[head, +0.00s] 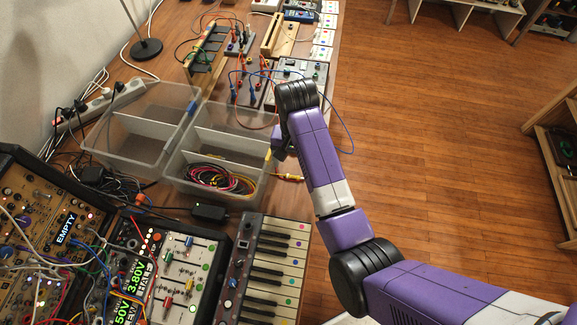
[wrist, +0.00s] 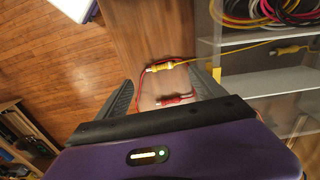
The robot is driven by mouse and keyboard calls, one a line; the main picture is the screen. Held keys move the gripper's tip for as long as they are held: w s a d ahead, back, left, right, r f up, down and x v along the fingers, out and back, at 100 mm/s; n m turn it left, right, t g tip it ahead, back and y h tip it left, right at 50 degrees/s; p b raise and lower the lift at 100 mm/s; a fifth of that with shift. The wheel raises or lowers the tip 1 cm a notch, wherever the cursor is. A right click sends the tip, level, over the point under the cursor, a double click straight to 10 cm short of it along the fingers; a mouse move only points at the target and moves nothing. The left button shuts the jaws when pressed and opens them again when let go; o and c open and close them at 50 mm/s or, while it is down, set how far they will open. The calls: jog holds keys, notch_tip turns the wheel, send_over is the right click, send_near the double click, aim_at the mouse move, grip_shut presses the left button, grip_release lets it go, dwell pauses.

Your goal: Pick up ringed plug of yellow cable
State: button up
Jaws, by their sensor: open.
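A yellow plug (wrist: 160,67) with a pale metal tip lies on the wooden table top in the wrist view, with yellow cable leading right towards the clear bin. In the head view a yellow plug (head: 288,177) shows at the table edge beside the bin. I cannot make out a ring on it. A second yellow plug (wrist: 290,50) lies inside the bin on yellow cable. My gripper (wrist: 163,82) is open and empty, its fingers on either side of the first plug in the picture. In the head view my gripper (head: 279,148) is partly hidden by my arm.
A red plug (wrist: 175,99) and red cable lie close to the yellow plug, between the fingers in the picture. The clear divided bin (head: 215,205) holds coiled cables (head: 222,179). A keyboard (head: 268,270) stands nearer. Open floor (head: 430,130) lies right of the table.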

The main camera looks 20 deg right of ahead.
aim_at(295, 177)
jog(key=shift+w+d+f+p, duration=0.15)
jog(key=shift+f+p, duration=0.1)
jog(key=shift+f, duration=1.7)
jog(key=shift+s+d+f+p, duration=0.1)
jog(key=shift+f+p, duration=0.1)
jog(key=shift+f, duration=1.75)
jog(key=c, duration=1.4)
jog(key=shift+r, duration=0.1)
